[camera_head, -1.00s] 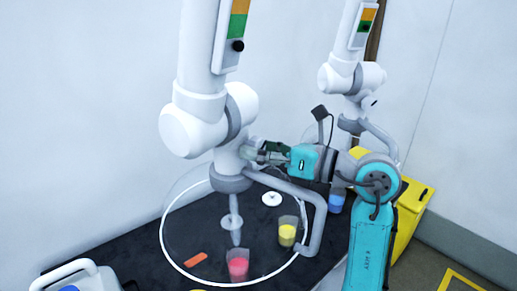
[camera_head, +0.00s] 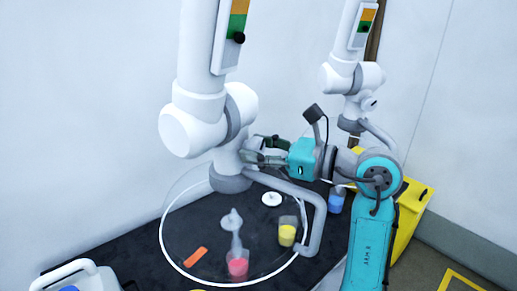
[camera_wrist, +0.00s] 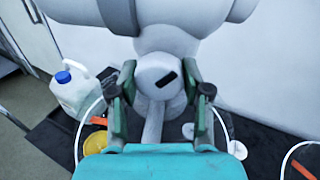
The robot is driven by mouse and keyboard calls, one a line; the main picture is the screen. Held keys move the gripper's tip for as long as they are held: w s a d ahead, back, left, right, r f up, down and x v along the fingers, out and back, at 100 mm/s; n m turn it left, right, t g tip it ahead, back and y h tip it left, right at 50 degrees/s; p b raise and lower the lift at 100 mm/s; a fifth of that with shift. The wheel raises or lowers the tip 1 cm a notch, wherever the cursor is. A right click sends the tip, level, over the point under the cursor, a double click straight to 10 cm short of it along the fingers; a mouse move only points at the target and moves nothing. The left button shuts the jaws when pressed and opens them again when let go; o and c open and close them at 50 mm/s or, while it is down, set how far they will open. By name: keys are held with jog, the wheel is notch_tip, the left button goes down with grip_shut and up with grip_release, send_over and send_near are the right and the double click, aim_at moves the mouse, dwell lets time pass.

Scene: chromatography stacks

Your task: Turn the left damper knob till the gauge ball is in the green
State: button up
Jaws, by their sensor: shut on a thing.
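The left stack's white extraction arm (camera_head: 190,125) carries a gauge with orange, green and grey bands (camera_head: 236,20). Its black gauge ball (camera_head: 239,38) sits at the lower edge of the green, by the grey. The left damper knob (camera_wrist: 155,68) is a pale round knob with a black mark, seen end-on in the wrist view. My gripper (camera_wrist: 159,77) is shut on this knob, one finger on each side. In the head view my gripper (camera_head: 262,157) reaches the knob from the right and its fingers hide it.
A second white arm (camera_head: 345,77) with its own gauge (camera_head: 363,27) stands at the right. Below are a clear round hood (camera_head: 165,243), a red beaker (camera_head: 238,266), a yellow beaker (camera_head: 287,233) and a blue one (camera_head: 336,202). A white jug (camera_wrist: 75,92) stands left. A yellow bin (camera_head: 412,218) is at right.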

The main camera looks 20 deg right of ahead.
jog(key=o, duration=1.2)
jog(key=shift+c, duration=0.2)
jog(key=v, duration=1.2)
